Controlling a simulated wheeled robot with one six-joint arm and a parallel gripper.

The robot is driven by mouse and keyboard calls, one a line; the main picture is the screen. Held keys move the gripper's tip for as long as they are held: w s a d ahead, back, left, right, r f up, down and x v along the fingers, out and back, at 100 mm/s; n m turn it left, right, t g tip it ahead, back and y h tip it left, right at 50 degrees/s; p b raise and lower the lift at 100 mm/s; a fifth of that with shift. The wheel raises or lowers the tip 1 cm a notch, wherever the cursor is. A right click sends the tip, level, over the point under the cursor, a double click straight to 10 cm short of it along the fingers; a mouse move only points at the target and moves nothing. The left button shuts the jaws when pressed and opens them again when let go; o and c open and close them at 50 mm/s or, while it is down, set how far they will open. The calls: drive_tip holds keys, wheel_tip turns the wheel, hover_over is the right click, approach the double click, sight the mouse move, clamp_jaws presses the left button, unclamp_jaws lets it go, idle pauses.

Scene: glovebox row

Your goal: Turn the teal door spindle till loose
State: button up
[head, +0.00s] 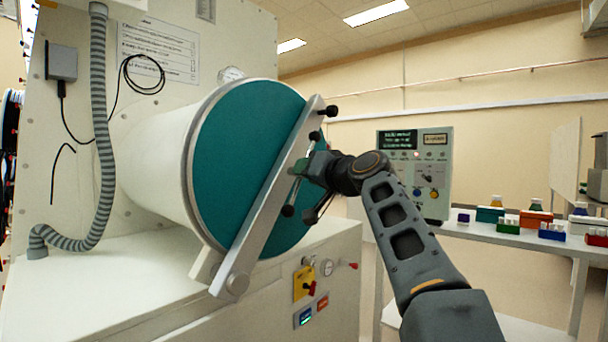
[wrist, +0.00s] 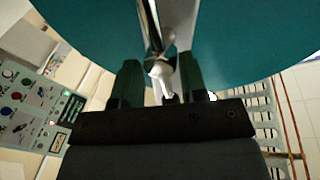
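The teal round door (head: 240,150) closes the end of a white cylinder, with a pale metal bar (head: 262,205) slanting across its face. The spindle, with a thin cross handle ending in dark knobs (head: 288,210), is at the middle of the bar and partly hidden by my gripper (head: 312,172). In the wrist view my gripper's two dark fingers (wrist: 158,78) stand apart, with the metal spindle end (wrist: 160,68) between them. Whether both fingers press on it cannot be told.
A control panel (head: 415,172) stands behind my arm. A bench (head: 470,232) with coloured racks and bottles is at the right. A grey ribbed hose (head: 103,130) runs down the cabinet at left. A yellow switch plate (head: 303,282) sits below the door.

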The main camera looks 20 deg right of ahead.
drive_tip(key=v, duration=1.1)
drive_tip(key=shift+s+b, duration=0.15)
drive_tip(key=shift+b, duration=0.2)
drive_tip(key=s+a+f+g+h+p, duration=0.3)
drive_tip(key=a+f+g+p, duration=0.4)
drive_tip(key=p, duration=1.6)
drive_tip(key=s+f+n+g+h+p, duration=0.1)
drive_tip(key=s+g+p, duration=0.5)
drive_tip(key=s+p, duration=0.6)
drive_tip(key=shift+d+f+n+h+p, duration=0.4)
drive_tip(key=shift+f+h+p, duration=0.5)
drive_tip(key=shift+h+p, duration=0.35)
drive_tip(key=shift+o, duration=0.3)
